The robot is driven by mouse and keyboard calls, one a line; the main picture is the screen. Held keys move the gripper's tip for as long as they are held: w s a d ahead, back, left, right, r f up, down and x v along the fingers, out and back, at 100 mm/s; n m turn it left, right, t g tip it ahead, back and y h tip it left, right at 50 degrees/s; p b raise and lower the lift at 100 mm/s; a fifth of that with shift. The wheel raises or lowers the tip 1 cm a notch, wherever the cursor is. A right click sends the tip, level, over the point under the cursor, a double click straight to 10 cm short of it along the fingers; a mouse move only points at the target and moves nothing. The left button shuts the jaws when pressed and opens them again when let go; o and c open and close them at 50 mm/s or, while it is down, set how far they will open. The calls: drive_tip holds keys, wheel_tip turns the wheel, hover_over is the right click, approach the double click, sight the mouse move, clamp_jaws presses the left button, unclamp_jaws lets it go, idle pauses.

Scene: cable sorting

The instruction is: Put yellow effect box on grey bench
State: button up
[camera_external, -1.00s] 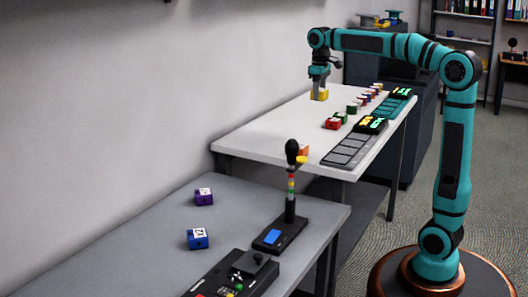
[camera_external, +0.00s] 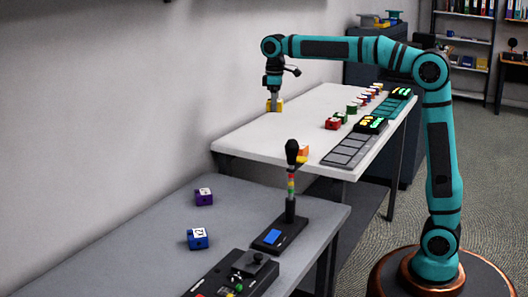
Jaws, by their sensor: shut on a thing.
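My gripper (camera_external: 274,100) points down and is shut on the yellow effect box (camera_external: 275,105). The box is at the back left part of the white table, near the wall; I cannot tell for sure whether it is clear of the surface. The grey bench (camera_external: 130,235) stands in the front left, nearer the camera. A purple box (camera_external: 203,197) and a blue box (camera_external: 197,238) lie on the bench.
The white table (camera_external: 255,133) holds a red box (camera_external: 332,124), several other coloured boxes and dark panels with lit displays (camera_external: 371,124). On the bench, a black stand with an upright post (camera_external: 290,185) and a black control box (camera_external: 232,275) line the right side. The bench's left part is clear.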

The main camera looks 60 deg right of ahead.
drive_tip(key=w+a+f+n, duration=0.2)
drive_tip(key=a, duration=0.6)
drive_tip(key=w+a+f+n, duration=0.1)
drive_tip(key=w+a+n, duration=0.15)
drive_tip(key=a, duration=0.65)
drive_tip(key=n, duration=0.9)
hover_over(179, 274)
wheel_tip(179, 274, down, 13)
drive_tip(key=shift+f, duration=4.95)
drive_tip(key=shift+f, duration=0.2)
drive_tip(key=o, duration=1)
drive_tip(key=shift+o, duration=0.2)
drive_tip(key=shift+r, duration=0.1)
